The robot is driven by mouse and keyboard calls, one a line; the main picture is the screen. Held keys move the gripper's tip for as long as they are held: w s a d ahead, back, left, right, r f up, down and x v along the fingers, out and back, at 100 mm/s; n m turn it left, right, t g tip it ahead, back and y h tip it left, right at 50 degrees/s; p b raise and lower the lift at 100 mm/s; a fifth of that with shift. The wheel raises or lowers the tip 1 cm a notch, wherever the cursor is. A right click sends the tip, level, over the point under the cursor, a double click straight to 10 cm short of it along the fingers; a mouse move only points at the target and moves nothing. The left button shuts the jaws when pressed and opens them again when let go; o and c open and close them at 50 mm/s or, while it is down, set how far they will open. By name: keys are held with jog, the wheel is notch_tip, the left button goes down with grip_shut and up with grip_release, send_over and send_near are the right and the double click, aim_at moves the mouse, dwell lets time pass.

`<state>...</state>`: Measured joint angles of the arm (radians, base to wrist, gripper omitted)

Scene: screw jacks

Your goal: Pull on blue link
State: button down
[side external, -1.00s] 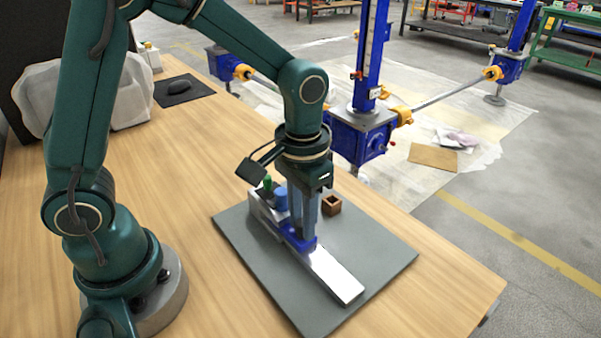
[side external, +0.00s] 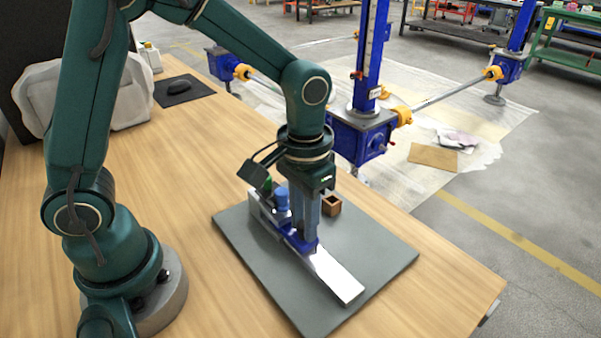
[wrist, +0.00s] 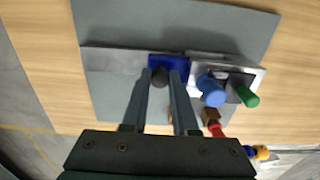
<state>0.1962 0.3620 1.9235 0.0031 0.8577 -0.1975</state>
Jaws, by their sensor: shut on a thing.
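The blue link (side external: 292,237) is a small blue block on a long pale metal rail (side external: 337,276), around the rail's middle in the side view. It also shows in the wrist view (wrist: 181,62), with a dark round knob (wrist: 160,77) in front of it. My gripper (side external: 308,238) points straight down over the link. In the wrist view its two fingers (wrist: 161,75) stand on either side of the knob, shut on it. The fingers hide part of the link in the side view.
A blue cylinder (side external: 282,200) and a green cylinder (wrist: 248,96) stand at the rail's far end. A small open brown box (side external: 331,205) sits beside the rail on the grey mat (side external: 376,262). The rail's near end is clear.

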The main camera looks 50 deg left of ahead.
jog(key=shift+d, duration=0.1)
jog(key=c, duration=0.9)
grip_release()
jog(key=shift+r, duration=3.5)
jog(key=shift+w+r, duration=0.1)
jog(key=shift+r, duration=0.1)
jog(key=s+a+r+t, duration=0.3)
jog(key=s+r, duration=0.1)
jog(key=r, duration=0.1)
jog(key=shift+s+a+f+t, duration=0.35)
jog(key=shift+s+f+t, duration=0.1)
jog(key=shift+s, duration=0.5)
jog(key=shift+s+a+f+t, duration=0.4)
jog(key=shift+s, duration=0.5)
jog(key=shift+s+a+f+t, duration=0.35)
jog(key=shift+s+f+t, duration=0.1)
jog(key=shift+s, duration=0.5)
